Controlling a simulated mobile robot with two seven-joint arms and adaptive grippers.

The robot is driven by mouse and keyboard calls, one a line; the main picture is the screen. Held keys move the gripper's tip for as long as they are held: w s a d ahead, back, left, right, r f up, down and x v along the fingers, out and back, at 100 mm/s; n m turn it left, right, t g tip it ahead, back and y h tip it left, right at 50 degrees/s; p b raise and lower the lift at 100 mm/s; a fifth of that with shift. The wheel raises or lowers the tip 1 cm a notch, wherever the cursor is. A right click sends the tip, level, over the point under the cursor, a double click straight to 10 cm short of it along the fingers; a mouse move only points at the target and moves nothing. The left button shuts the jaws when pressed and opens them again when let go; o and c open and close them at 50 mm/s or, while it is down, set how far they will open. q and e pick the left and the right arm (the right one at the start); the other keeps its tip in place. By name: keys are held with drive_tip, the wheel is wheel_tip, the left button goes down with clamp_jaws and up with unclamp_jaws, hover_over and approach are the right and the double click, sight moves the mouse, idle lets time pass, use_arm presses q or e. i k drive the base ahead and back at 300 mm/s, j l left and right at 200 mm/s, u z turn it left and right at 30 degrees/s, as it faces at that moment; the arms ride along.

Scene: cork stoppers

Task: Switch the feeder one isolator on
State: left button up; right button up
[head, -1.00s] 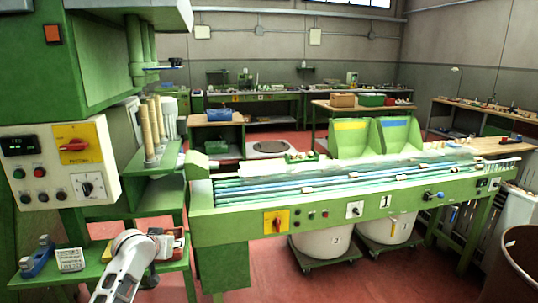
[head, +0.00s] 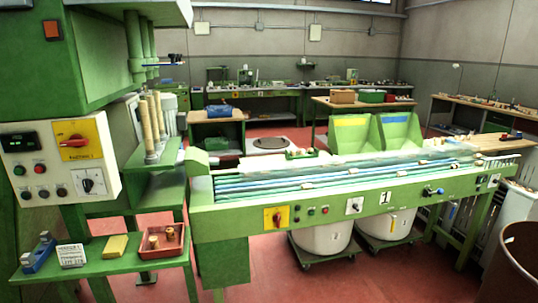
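The long green feeder (head: 236,228) with a "1" plate (head: 386,198) runs across the middle and right. On its front, near its left end, is a yellow plate with a small red rotary isolator (head: 276,217). Its handle looks roughly upright, but it is too small to read its marks. A larger red isolator (head: 75,142) on a yellow plate sits on the pale control box of the left machine. Its handle lies near horizontal, and the label below it is unclear. Neither of my grippers is in view.
A low green shelf (head: 110,266) at lower left holds a blue item (head: 38,255), a white labelled block (head: 71,256), a yellow block (head: 115,246) and a red tray (head: 160,253) with corks. White bins (head: 325,240) stand under the feeder. Red floor is clear in front.

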sight(75, 140)
drive_tip(key=i+l+u, duration=0.35)
drive_tip(key=i+u, duration=0.15)
drive_tip(key=i+l+u, duration=0.45)
drive_tip(key=i+l, duration=0.15)
